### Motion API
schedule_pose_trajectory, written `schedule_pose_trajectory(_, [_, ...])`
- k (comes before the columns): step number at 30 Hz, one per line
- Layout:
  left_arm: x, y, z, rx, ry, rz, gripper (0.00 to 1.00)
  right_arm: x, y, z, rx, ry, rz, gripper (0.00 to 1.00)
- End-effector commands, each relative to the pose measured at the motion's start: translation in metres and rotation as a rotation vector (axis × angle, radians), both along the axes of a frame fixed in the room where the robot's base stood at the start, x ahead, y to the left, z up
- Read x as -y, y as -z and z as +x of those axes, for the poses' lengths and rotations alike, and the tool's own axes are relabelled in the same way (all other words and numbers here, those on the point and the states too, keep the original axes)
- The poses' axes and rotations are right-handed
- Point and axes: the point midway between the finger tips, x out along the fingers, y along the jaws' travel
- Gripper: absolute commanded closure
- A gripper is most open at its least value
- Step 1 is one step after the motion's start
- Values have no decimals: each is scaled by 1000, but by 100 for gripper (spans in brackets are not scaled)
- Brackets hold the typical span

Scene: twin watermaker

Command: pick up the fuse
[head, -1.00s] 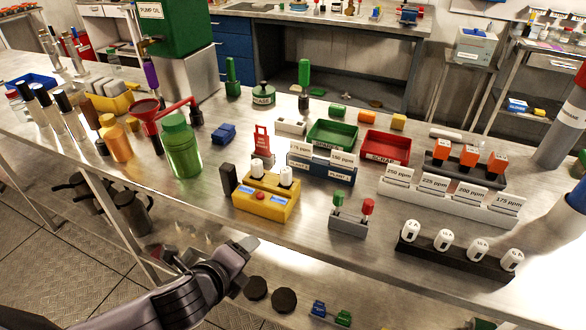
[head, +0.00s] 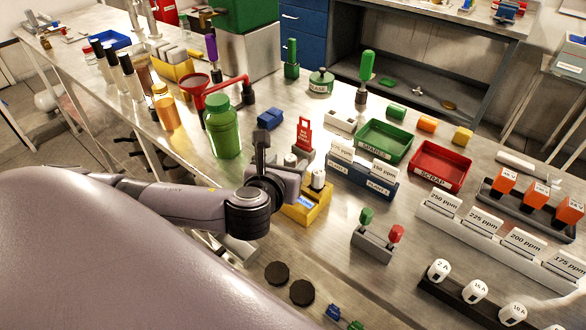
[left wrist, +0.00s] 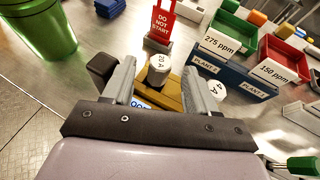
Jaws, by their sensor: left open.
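The yellow fuse block (head: 309,211) stands near the table's front edge with white fuses upright in it. One fuse (left wrist: 159,70), marked 20 A, shows in the left wrist view; another, marked 4 A (left wrist: 217,90), sits to its right. The 4 A fuse also shows in the head view (head: 318,179). My left gripper (left wrist: 158,66) is open over the block, with the 20 A fuse between its fingers in the picture; I cannot tell whether they touch it. In the head view my gripper (head: 278,168) hides part of the block. My right gripper is not in view.
A red DO NOT START tag (left wrist: 160,25) stands just behind the block. The PLANT holder (head: 362,181) is close on its right. A green bottle (head: 222,130) stands to the left. A black rack (head: 455,294) holds several other white fuses at the lower right.

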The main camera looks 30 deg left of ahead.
Motion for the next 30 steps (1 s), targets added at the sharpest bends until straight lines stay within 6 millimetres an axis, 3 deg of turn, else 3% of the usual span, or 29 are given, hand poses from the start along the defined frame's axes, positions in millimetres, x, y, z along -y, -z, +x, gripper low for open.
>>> schedule_pose_trajectory(13, [-14, 15, 44, -1, 0, -1, 43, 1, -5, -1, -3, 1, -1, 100])
schedule_pose_trajectory(24, [-17, 18, 50, 0, 0, -2, 43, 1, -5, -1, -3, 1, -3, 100])
schedule_pose_trajectory(29, [-17, 18, 50, 0, 0, -2, 95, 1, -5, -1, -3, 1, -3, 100])
schedule_pose_trajectory(30, [-17, 18, 50, 0, 0, -2, 98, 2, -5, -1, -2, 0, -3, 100])
